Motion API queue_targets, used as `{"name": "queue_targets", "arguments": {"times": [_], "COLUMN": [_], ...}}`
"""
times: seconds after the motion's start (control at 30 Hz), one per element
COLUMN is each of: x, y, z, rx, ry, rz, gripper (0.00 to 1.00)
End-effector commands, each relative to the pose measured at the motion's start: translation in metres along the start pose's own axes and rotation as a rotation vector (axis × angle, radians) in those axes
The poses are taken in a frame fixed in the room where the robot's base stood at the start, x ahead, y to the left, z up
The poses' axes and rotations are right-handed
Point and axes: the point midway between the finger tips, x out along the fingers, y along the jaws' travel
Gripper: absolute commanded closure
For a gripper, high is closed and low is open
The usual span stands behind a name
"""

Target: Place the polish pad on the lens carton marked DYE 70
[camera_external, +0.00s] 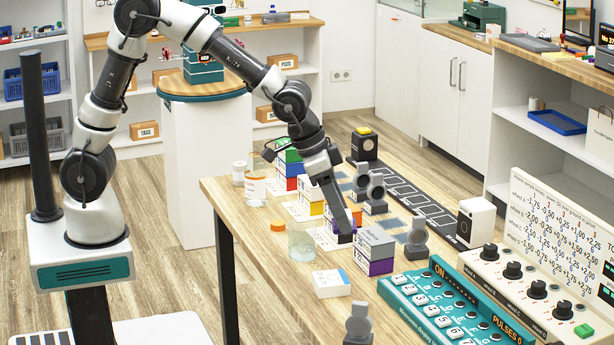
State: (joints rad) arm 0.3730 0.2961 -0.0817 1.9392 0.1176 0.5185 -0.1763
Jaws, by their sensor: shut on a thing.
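My gripper (345,229) points down at the middle of the table, by the lens cartons. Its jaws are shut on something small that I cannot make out. I cannot pick out the polish pad for sure. Lens cartons stand in stacks: one with green, red and blue (288,168), one with yellow and red (310,198), one with orange (335,215) partly behind my gripper, and one with grey and purple (375,251) just right of and in front of it. The print on them is too small to read, so I cannot tell which is marked DYE 70.
A clear glass jar (302,244), an orange cap (278,226) and a white-and-blue box (331,283) are near the front-left edge. Grey upright devices (417,239) stand to the right. A teal button console (440,305) and a knob panel (520,285) fill the front right.

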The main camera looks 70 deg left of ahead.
Motion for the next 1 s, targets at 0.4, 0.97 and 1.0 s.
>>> {"name": "queue_targets", "arguments": {"times": [0.4,0.97,1.0], "x": [0.033,0.084,0.083], "y": [0.022,0.022,0.022], "z": [0.043,0.063,0.062], "rx": [0.030,0.029,0.029], "ry": [-0.004,0.000,0.000], "rz": [0.015,0.015,0.015], "gripper": [0.74,0.74,0.74]}}
